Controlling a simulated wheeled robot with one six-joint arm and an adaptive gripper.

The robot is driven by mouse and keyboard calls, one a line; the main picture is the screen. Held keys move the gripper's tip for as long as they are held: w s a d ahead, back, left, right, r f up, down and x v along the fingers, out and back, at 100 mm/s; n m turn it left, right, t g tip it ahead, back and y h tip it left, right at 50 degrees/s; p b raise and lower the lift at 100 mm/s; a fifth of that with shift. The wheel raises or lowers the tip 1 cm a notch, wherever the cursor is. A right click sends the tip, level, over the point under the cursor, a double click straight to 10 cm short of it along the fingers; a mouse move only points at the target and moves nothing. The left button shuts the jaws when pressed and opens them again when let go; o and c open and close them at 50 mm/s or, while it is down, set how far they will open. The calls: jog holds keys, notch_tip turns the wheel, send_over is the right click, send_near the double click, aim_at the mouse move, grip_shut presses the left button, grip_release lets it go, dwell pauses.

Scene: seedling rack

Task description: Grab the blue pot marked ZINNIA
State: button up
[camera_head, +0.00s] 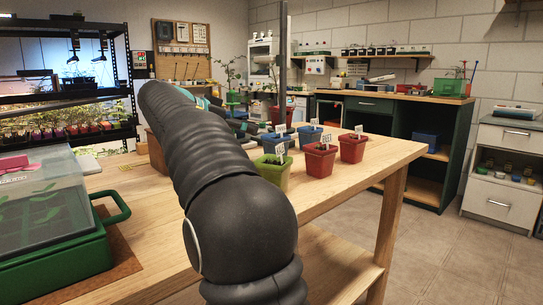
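Two blue pots stand on the wooden table among other small pots: a left blue pot (271,144) behind the green one, and a right blue pot (309,136) farther back. Both have white tags, but the lettering is too small to read, so I cannot tell which is marked ZINNIA. My black arm fills the middle of the camera_head view. Dark parts with a teal patch show beyond it, left of the pots; my gripper's fingers cannot be made out, nor whether they are open or shut.
A green pot (274,175) and two red pots (320,160) (352,149) stand at the front of the group. A clear-lidded green propagator (62,265) sits on the table at left. The table's right edge is clear. A workbench (405,98) stands behind.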

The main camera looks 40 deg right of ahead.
aim_at(276, 141)
jog(key=x, duration=0.8)
jog(key=shift+s+d, duration=0.15)
jog(key=shift+s+x, duration=0.2)
jog(key=shift+x, duration=2.4)
jog(key=shift+f, duration=0.2)
jog(key=c, duration=1.3)
